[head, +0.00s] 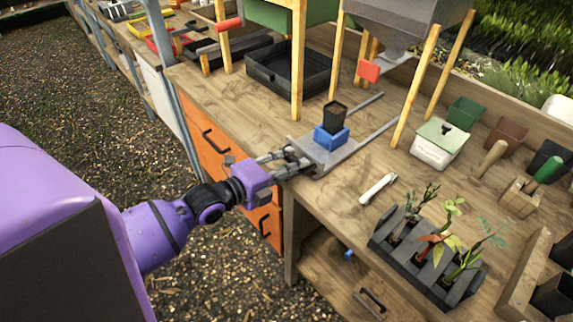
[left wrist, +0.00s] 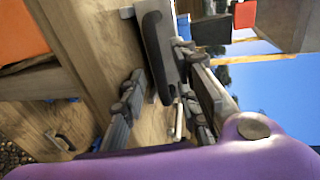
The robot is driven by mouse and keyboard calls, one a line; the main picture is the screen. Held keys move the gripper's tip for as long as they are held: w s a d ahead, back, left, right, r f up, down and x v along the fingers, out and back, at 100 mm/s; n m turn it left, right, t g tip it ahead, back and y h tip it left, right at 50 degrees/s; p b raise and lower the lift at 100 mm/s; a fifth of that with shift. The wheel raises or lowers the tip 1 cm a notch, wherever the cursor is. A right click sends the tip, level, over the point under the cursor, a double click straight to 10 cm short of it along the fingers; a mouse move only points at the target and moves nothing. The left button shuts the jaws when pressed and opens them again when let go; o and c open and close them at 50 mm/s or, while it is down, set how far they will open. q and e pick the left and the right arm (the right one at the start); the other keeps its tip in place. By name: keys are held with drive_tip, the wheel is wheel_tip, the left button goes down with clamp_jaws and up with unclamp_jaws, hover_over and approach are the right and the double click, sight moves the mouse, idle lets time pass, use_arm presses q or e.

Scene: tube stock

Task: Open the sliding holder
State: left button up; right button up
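The sliding holder (head: 345,153) is a grey plate on two rails at the bench's front edge. A blue block (head: 331,138) on it carries a small black pot (head: 334,115). In the left wrist view, the holder's dark handle (left wrist: 156,50) lies between my fingers. My left gripper (head: 294,160) is at the holder's front end. It also shows in the left wrist view (left wrist: 160,68), its fingers apart on either side of the handle, with gaps visible. Whether a finger touches the handle is unclear. My right gripper is in neither view.
A hopper (head: 405,22) on wooden legs stands behind the holder, with a black tray (head: 288,85) to its left. A white marker-like stick (head: 377,188) and a dark planter with seedlings (head: 388,250) lie to the right. Orange drawers (head: 211,148) are below the bench edge.

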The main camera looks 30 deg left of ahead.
use_arm(q)
drive_tip(key=v, duration=1.2)
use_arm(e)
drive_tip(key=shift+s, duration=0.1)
